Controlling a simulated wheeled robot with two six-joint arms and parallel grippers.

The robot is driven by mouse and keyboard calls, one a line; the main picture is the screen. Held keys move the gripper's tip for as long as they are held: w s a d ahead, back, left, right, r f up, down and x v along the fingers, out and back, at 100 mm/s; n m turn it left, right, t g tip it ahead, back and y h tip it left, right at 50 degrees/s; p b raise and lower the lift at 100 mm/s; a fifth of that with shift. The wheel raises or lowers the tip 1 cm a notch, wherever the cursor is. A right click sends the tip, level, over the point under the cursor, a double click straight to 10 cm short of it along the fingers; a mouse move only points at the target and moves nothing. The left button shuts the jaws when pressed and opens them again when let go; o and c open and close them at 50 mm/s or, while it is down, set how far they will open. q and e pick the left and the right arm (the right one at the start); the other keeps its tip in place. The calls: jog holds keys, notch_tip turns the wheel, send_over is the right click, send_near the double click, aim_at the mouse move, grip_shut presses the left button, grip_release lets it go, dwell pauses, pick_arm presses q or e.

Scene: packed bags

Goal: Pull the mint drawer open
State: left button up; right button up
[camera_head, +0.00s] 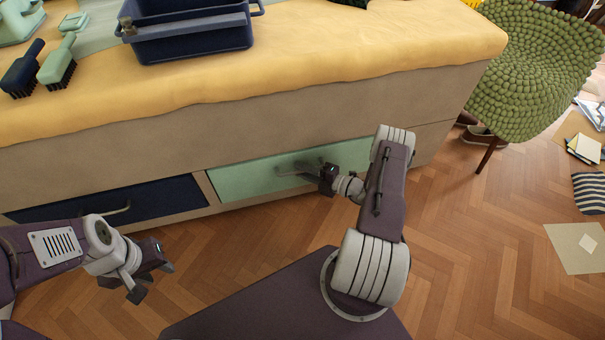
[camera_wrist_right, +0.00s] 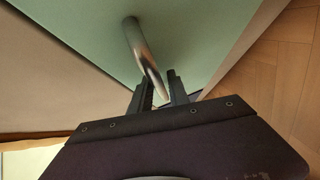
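The mint drawer (camera_head: 232,181) is a pale green front low in the bed base, and it looks flush with the wood around it. Its curved metal handle (camera_wrist_right: 140,45) stands out from the front. My right gripper (camera_head: 314,173) is at the handle. In the right wrist view, my two dark fingertips (camera_wrist_right: 160,88) are apart, with the handle's bar running down between them. I cannot tell whether they touch it. My left gripper (camera_head: 153,282) is open and empty over the floor, in front of the navy drawer.
A navy drawer (camera_head: 155,198) with its own handle is left of the mint one. The yellow-covered top (camera_head: 330,55) holds a navy bin (camera_head: 195,40) and two brushes. A green knobbly chair (camera_head: 540,70) stands at the right. The wooden floor (camera_head: 465,250) in front is mostly clear.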

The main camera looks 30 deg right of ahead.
grip_shut()
dwell(1.4)
